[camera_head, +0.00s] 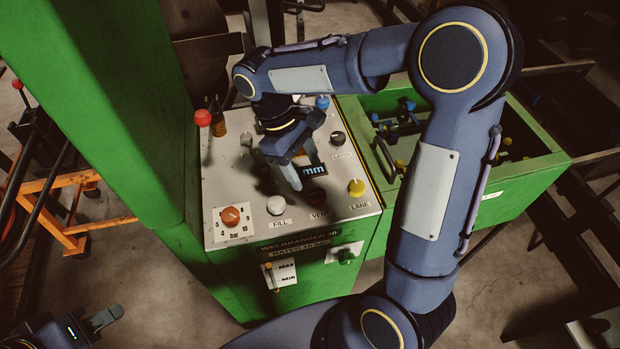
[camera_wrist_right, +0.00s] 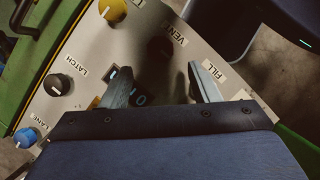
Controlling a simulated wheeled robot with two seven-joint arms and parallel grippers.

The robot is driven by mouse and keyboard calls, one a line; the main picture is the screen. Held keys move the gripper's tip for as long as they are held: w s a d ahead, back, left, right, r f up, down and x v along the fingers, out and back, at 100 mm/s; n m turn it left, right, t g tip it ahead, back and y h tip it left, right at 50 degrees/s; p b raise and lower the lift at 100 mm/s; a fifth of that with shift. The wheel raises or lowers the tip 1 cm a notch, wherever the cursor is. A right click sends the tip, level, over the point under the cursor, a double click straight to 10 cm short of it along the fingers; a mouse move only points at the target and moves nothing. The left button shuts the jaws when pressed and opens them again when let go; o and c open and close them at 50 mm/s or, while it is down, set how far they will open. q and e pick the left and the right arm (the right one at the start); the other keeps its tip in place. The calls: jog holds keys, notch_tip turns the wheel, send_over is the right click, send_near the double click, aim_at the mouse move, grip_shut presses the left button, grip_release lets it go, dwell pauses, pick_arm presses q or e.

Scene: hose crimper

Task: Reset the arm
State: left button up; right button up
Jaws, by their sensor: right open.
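My right gripper (camera_head: 302,170) is open and empty above the sloped grey control panel (camera_head: 215,180) of the green machine, its arm reaching over from the right. In the wrist view its two fingers (camera_wrist_right: 163,85) stand apart over the panel, between the LATCH and FILL labels. The dark VENT knob (camera_wrist_right: 160,47) is just beyond the fingertips. I cannot tell whether the fingers touch the panel. My left gripper (camera_head: 98,322) is at the bottom left corner, partly cut off, away from the panel; its opening is unclear.
A green tray (camera_head: 530,187) adjoins at right. A green column stands left.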

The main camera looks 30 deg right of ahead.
jog(key=shift+w+a+r, duration=0.15)
jog(key=shift+r, duration=0.35)
jog(key=s+d+r+m+t+y, duration=0.1)
jog(key=s+m+t+y, duration=0.5)
jog(key=s, duration=0.9)
jog(key=r+m+t, duration=0.1)
jog(key=m+t, duration=0.1)
jog(key=t, duration=0.1)
jog(key=shift+r, duration=0.2)
